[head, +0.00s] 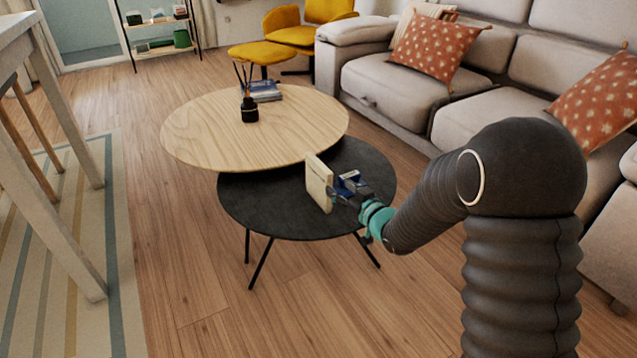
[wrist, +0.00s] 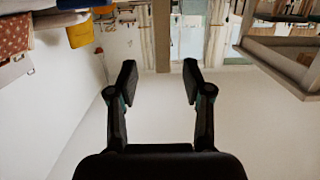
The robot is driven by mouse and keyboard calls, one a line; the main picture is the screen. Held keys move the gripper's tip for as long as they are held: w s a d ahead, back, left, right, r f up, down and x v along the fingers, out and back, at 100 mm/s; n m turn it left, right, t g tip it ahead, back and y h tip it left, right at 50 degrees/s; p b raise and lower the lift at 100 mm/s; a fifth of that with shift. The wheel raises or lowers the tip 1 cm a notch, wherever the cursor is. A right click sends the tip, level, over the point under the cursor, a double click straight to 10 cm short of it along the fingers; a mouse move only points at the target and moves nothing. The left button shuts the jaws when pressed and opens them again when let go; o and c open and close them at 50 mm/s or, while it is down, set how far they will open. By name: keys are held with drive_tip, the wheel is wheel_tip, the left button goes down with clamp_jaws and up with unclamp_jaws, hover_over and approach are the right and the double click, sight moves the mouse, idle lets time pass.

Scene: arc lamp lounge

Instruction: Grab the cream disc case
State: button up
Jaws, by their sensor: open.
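The cream disc case (head: 319,183) appears in the head view as a thin pale slab, standing upright with a slight tilt over the dark lower table (head: 270,215). My gripper (head: 335,193) is just right of it, fingers towards it. Whether they touch is too small to tell. In the wrist view my gripper (wrist: 160,82) is open, its two dark fingers apart with nothing clearly between them.
The higher wooden table (head: 205,135) overlaps the dark one and bears a black reed diffuser (head: 249,109) and books (head: 262,91). A grey sofa (head: 390,88) stands right. Floor in front is clear.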

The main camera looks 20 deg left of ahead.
sight(319, 173)
drive_tip(key=x, duration=1.1)
drive_tip(key=shift+w+a+f, duration=0.15)
drive_tip(key=shift+a, duration=0.2)
clamp_jaws()
